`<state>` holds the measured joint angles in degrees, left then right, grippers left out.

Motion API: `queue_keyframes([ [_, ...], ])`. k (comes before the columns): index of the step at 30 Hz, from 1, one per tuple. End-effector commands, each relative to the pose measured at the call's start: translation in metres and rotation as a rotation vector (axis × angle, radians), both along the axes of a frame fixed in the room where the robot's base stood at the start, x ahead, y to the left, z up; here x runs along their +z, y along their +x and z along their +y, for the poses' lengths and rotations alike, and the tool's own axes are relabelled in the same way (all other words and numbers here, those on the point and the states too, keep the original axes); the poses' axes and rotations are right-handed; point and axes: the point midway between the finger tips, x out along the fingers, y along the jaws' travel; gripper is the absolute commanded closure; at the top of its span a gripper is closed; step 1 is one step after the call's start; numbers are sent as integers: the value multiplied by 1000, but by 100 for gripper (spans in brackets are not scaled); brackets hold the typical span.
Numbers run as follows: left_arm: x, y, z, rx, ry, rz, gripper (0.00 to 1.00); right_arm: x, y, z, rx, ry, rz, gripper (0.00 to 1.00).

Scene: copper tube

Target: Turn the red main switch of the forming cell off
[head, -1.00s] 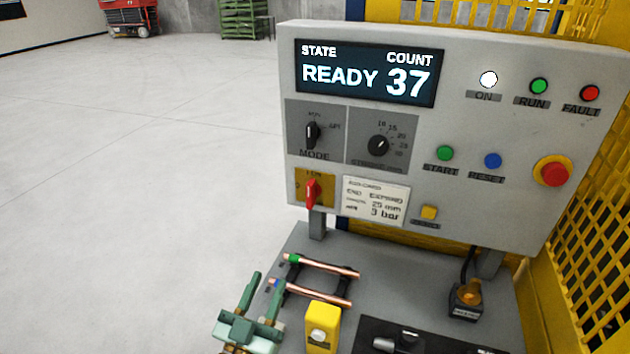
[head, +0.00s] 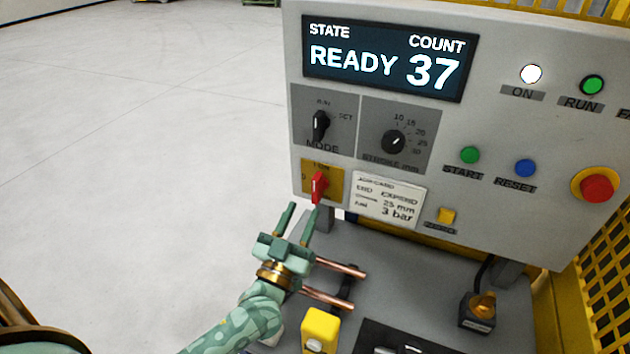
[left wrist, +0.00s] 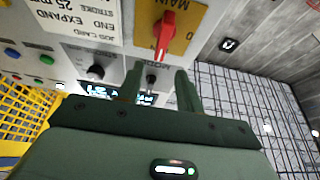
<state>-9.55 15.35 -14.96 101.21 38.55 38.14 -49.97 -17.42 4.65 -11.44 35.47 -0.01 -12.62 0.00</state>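The red main switch (head: 319,187) sits on a yellow plate (head: 336,178) at the lower left of the grey control panel. Its handle stands about upright. It also shows in the left wrist view (left wrist: 165,34), beyond the fingers and near the word MAIN. My left gripper (head: 299,222) is open and empty, just below and to the left of the switch, apart from it. In the left wrist view its two fingers (left wrist: 158,82) stand apart with nothing between them. My right gripper is not in view.
The panel display (head: 388,62) reads READY 37. A black mode switch (head: 320,124) sits above the main switch. Copper tubes (head: 328,297) on a rack and a yellow box (head: 321,328) stand on the bench below. The floor at left is clear.

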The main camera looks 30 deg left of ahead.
Motion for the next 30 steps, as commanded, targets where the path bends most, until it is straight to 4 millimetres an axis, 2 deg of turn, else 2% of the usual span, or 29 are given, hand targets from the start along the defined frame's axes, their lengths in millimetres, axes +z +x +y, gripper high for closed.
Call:
queue_keyframes([
  [3, 14, 28, 2, 0, 1, -3, 64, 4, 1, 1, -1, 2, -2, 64],
  [9, 26, 61, 3, -1, 0, -1, 64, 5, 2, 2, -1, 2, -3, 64],
  [15, 30, 74, 4, -1, 1, 1, 64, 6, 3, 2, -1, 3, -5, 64],
  [23, 31, 75, 4, -1, 1, 1, 64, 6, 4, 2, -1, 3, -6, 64],
  [24, 31, 75, 4, -1, 1, 1, 75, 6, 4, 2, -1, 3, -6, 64],
  [27, 31, 75, 4, -1, 1, 1, 100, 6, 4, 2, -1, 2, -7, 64],
  [30, 31, 75, 4, 0, 0, 1, 100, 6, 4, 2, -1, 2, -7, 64],
])
